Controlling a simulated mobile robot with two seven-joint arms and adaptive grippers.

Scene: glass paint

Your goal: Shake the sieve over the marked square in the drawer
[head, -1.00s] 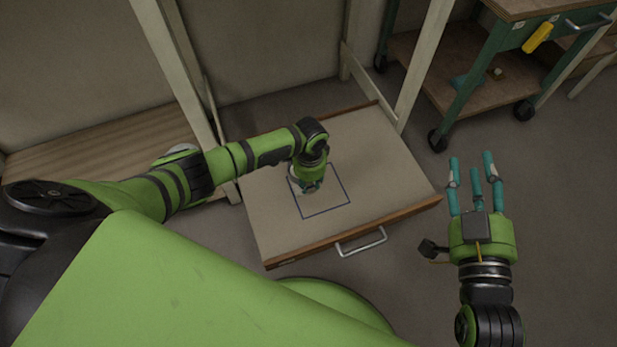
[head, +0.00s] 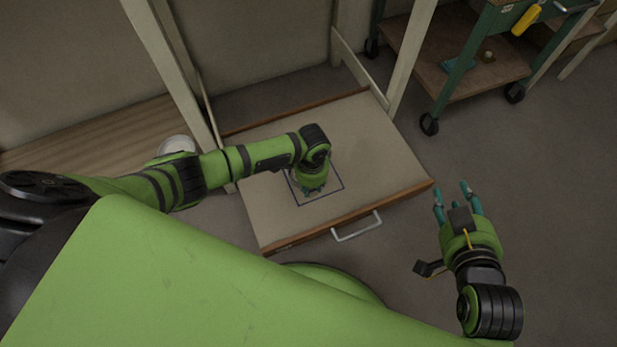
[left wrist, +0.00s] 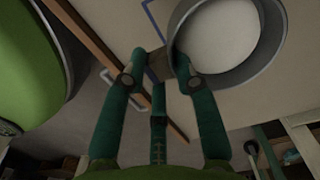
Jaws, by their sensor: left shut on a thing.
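The sieve (left wrist: 228,40) is a round grey ring with a pale white inside, at the upper right of the left wrist view. My left gripper (left wrist: 158,68) is shut on a small brown block at the sieve's edge. In the head view my left gripper (head: 312,190) points down over the marked square (head: 341,189), a dark blue outline on the floor of the open drawer (head: 375,150). The sieve is hidden there by the gripper and arm. My right gripper (head: 456,198) is empty, fingers spread, right of the drawer.
The drawer has a brown front edge and a metal handle (head: 357,227). Pale frame posts (head: 410,60) stand beside it. A green wheeled cart (head: 460,85) is at upper right. A white round object (head: 176,144) is partly behind my left arm.

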